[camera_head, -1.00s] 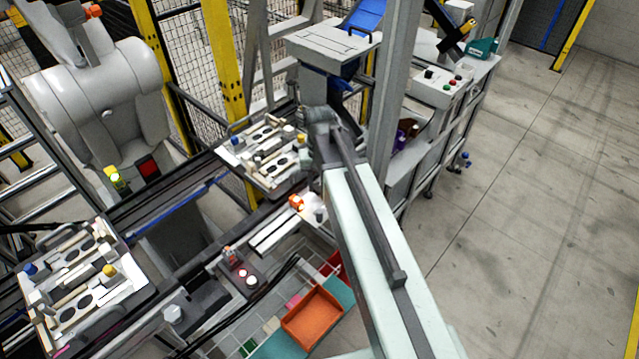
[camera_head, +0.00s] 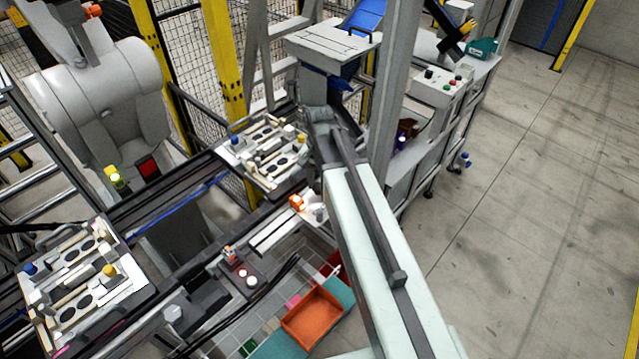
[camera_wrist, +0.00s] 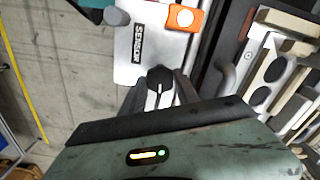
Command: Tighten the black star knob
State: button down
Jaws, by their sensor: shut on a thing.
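The black star knob (camera_wrist: 159,78) shows in the wrist view, at the lower edge of a pale plate (camera_wrist: 150,45) labelled "SENSOR". My gripper (camera_wrist: 160,92) is shut on the knob, with one grey finger on each side of it. The knob's lower part and the finger contacts are partly hidden. An orange block with a round white face (camera_wrist: 184,18) sits on the plate, above and right of the knob. In the head view, the orange block (camera_head: 296,202) shows beside my arm, which hides the knob and most of my gripper.
A pallet fixture (camera_head: 262,178) with pale bars stands on the conveyor just left of my arm, and another fixture (camera_head: 62,325) is at lower left. An orange bin (camera_head: 312,318) lies below. A grey post (camera_head: 388,90) stands close behind. Open floor (camera_head: 540,200) is at the right.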

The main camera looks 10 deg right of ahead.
aim_at(320, 187)
jog(key=c, duration=0.9)
grip_release()
notch_tip(320, 187, up, 8)
jog(key=p, duration=0.8)
jog(key=shift+f, duration=0.1)
jog(key=shift+f, duration=0.1)
